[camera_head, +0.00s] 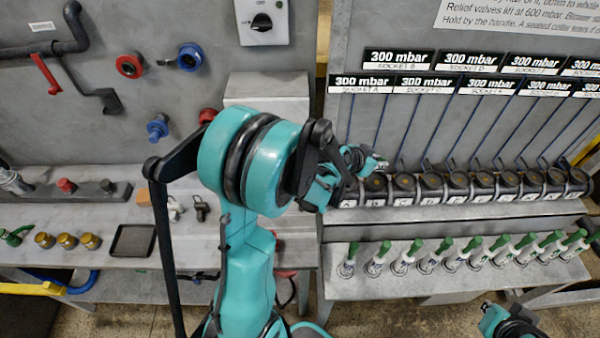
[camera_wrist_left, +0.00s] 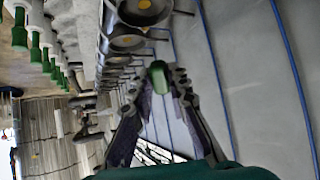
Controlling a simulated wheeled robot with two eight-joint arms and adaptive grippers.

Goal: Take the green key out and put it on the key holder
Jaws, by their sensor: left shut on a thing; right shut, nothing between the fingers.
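My left gripper (camera_head: 376,164) is at the left end of the row of black round sockets (camera_head: 431,187), in front of the grey panel. In the left wrist view its two dark fingers (camera_wrist_left: 161,92) are closed on a green piece, which I take as the green key (camera_wrist_left: 158,76). Only its rounded green end shows; the fingers hide the rest. In the head view the key is too small to make out. My right gripper (camera_head: 507,325) shows partly at the lower right edge, shut and away from the sockets. I cannot tell which thing is the key holder.
Labels (camera_head: 399,57) and blue rods are on the panel above. The left bench holds a black tray (camera_head: 132,240) and brass knobs (camera_head: 67,241). A switch box (camera_head: 262,22) is on the wall.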

